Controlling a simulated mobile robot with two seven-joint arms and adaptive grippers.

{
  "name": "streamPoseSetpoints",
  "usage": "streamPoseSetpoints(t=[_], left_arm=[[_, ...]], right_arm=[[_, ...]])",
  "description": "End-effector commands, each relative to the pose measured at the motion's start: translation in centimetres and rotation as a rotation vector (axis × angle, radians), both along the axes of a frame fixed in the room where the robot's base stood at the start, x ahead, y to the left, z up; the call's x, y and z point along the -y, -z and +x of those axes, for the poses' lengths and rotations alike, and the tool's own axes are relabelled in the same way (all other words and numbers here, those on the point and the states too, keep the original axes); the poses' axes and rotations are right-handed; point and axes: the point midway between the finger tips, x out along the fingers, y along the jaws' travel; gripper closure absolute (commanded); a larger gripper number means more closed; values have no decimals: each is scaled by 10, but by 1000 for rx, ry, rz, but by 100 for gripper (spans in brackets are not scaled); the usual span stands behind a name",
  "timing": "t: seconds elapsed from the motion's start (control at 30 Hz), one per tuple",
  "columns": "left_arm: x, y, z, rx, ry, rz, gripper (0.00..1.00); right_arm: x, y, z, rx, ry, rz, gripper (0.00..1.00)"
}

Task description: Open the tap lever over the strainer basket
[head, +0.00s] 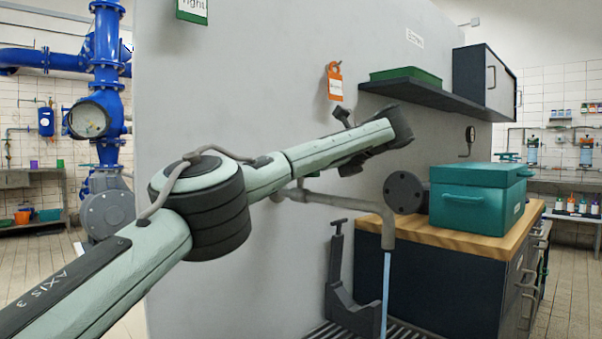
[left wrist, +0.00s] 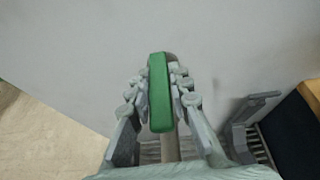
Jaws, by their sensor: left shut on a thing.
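The tap lever (left wrist: 160,92) is a long green bar in the left wrist view, standing nearly upright in that picture. My left gripper (left wrist: 160,78) is shut on it, with finger pads on both sides. In the head view my own arm hides the lever and the fingers. The grey tap pipe (head: 340,201) leaves the wall below my arm and bends down at its right end. A pale blue stream of water (head: 386,280) falls from its mouth. I cannot make out the strainer basket. My right gripper is not in view.
A dark grey bracket (head: 340,285) stands beside the stream over a floor grate (head: 322,331). A teal box (head: 480,200) sits on the wood-topped cabinet (head: 440,238) to the right. A dark shelf (head: 425,96) and an orange tag (head: 335,82) are on the wall.

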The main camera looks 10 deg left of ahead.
Motion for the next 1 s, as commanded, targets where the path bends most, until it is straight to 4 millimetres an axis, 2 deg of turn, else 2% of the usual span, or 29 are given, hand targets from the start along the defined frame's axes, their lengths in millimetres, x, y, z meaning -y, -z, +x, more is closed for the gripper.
streamPoseSetpoints(t=[0.1, 0.13, 0.3, 0.67, 0.77, 1.0], left_arm=[[-2, 0, -1, 1, -9, 1, 100], [-2, 0, -1, 1, -9, 1, 80], [-2, 0, -1, 0, -6, 0, 60], [4, -2, -3, 0, -1, 1, 60], [15, -7, -9, 1, 1, 2, 60], [55, -28, -34, 3, -1, 2, 60]], right_arm=[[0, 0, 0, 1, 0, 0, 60], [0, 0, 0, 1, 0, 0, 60], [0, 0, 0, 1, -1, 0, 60], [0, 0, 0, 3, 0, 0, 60], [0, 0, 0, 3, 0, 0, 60], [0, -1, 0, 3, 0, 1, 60]])
